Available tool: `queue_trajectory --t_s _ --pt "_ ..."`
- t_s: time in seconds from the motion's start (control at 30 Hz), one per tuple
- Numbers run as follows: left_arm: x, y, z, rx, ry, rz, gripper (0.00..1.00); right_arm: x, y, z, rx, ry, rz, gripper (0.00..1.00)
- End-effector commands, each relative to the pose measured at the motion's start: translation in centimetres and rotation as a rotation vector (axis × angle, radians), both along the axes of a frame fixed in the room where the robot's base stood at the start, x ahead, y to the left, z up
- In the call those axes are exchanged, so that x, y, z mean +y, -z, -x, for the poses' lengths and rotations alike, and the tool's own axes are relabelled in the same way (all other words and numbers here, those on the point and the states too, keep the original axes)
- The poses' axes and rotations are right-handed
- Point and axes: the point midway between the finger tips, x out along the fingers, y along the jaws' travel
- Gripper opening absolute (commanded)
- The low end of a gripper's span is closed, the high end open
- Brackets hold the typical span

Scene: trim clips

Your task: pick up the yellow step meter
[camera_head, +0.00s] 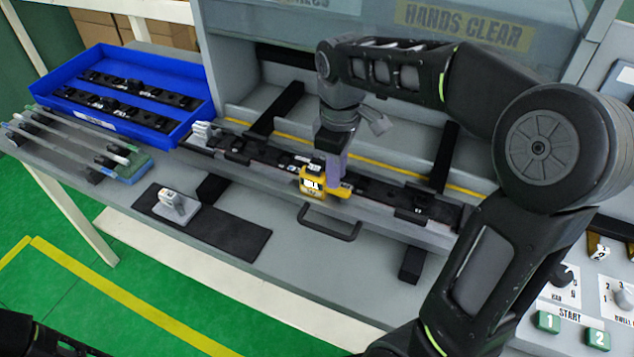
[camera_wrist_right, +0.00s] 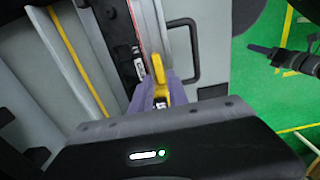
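The yellow step meter (camera_head: 312,183), with a dark display on its face, is at the middle of the long dark trim strip (camera_head: 376,190) in the fixture. My right gripper (camera_head: 334,172) points down at it with purple fingers. In the right wrist view the fingers lie close on both sides of the yellow meter (camera_wrist_right: 158,72), with no clear gap. The meter's underside is hidden, so I cannot tell whether it is raised. Part of my left arm (camera_head: 30,335) shows at the lower left corner; its finger opening is not clear.
A blue tray (camera_head: 190,128) with dark strips is at the back left, beside several thin rods (camera_head: 70,140). A dark mat (camera_head: 235,235) carries a small grey-white device (camera_head: 172,205). A black handle (camera_head: 330,222) sticks out in front of the fixture. Green buttons (camera_head: 548,322) are at the right.

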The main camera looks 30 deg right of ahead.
Motion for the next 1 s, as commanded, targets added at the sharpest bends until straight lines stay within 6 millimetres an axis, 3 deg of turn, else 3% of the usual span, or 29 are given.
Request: queue_trajectory --t_s 0.23,0.57,1.0 --pt "0.0 -0.4 0.0 0.001 0.0 -0.001 0.36 0.0 0.8 0.1 0.004 0.0 0.0 0.2" --pt "0.1 -1.3 0.2 0.005 -0.001 -0.003 0.36 -0.2 5.0 0.0 0.002 0.001 -0.001 0.2" --pt "0.1 -1.3 0.2 0.005 -0.001 -0.003 0.36 -0.2 5.2 0.0 0.001 0.0 -0.001 0.2"
